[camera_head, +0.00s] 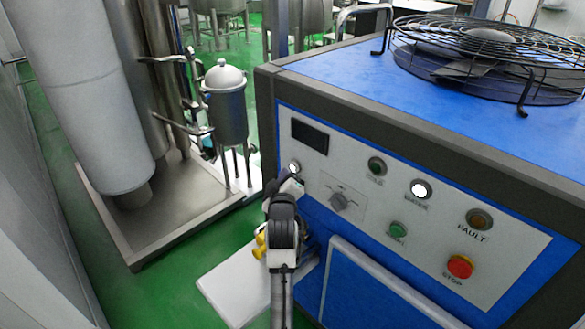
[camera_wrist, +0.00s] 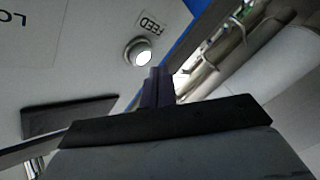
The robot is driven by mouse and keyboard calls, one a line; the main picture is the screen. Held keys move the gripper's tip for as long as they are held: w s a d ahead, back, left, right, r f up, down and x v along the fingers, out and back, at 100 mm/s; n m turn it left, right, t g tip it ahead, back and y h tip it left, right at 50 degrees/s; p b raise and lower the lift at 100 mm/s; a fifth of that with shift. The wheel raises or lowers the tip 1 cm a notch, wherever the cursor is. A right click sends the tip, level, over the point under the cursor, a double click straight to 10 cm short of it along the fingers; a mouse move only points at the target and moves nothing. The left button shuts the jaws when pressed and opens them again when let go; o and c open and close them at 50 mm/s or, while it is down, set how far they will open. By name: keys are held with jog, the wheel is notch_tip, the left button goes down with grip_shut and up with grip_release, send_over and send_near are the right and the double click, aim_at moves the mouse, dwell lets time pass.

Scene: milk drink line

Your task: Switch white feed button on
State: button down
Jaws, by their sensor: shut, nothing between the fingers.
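The white feed button (camera_wrist: 143,54) has a bright white face in a grey ring. It sits on the light grey control panel beside a "FEED" label (camera_wrist: 147,24). In the head view the feed button (camera_head: 294,168) is near the panel's left edge, just above my gripper. My gripper (camera_head: 291,186) is shut and empty. In the wrist view its dark fingertips (camera_wrist: 158,74) lie just below the button. I cannot tell whether they touch it.
The panel also carries a dark display (camera_head: 310,136), a selector knob (camera_head: 339,201), a white round light (camera_head: 420,189), a green button (camera_head: 398,230) and a red stop button (camera_head: 460,267). A fan guard (camera_head: 488,45) tops the blue cabinet. A steel tank (camera_head: 226,105) stands left.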

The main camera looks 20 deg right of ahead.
jog(key=s+a+p, duration=0.1)
jog(key=s+a, duration=0.1)
jog(key=a, duration=0.3)
jog(key=shift+a, duration=0.35)
dwell(0.3)
